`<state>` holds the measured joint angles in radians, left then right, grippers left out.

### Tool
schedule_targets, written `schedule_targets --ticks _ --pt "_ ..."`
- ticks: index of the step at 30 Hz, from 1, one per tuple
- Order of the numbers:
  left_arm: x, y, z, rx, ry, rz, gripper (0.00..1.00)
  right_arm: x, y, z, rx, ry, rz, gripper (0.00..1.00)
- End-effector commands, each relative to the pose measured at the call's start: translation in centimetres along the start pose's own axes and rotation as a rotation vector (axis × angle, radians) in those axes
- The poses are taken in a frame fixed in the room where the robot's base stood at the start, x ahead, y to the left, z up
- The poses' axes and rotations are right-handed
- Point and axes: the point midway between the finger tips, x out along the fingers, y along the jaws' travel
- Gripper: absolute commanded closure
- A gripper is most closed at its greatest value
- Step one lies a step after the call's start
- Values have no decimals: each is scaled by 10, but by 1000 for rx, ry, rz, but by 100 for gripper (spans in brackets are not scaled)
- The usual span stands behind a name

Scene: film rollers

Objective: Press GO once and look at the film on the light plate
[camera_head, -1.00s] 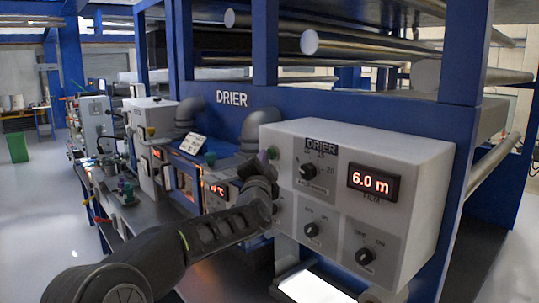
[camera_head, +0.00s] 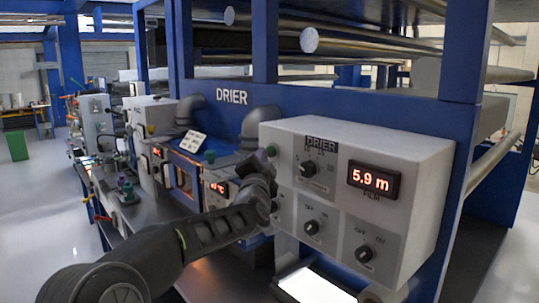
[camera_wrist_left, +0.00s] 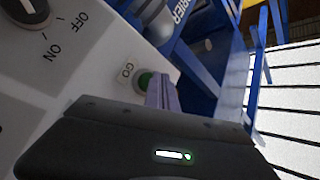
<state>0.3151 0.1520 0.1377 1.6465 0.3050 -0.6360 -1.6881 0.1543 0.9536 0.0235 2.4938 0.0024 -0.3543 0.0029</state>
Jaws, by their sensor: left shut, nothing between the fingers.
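The grey control box (camera_head: 350,185) labelled DRIER has three knobs and a red FILM display (camera_head: 374,180) reading 5.9 m. The green GO button (camera_head: 271,151) is at the box's upper left edge; it also shows beside its GO label in the left wrist view (camera_wrist_left: 145,80). My left gripper (camera_head: 268,167) is shut and empty. In the wrist view its fingertips (camera_wrist_left: 162,92) overlap the edge of the button; I cannot tell whether they touch it. The white light plate (camera_head: 312,285) glows below the box. I cannot make out film detail on it. My right gripper is not in view.
The blue drier frame (camera_head: 465,75) with metal rollers (camera_head: 370,44) stands behind and above the box. A bench (camera_head: 122,205) with small equipment runs along the left. Grey pipes (camera_head: 258,125) rise behind the box's left side.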

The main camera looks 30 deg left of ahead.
Motion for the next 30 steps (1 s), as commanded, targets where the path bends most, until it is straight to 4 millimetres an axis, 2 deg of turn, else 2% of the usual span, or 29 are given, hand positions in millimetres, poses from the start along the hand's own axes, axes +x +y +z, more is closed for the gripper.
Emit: schedule_targets --ticks 17,30 --pt "-7 -4 5 1 0 0 100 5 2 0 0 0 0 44" --pt "-35 -23 26 1 -1 -2 100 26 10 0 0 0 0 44"
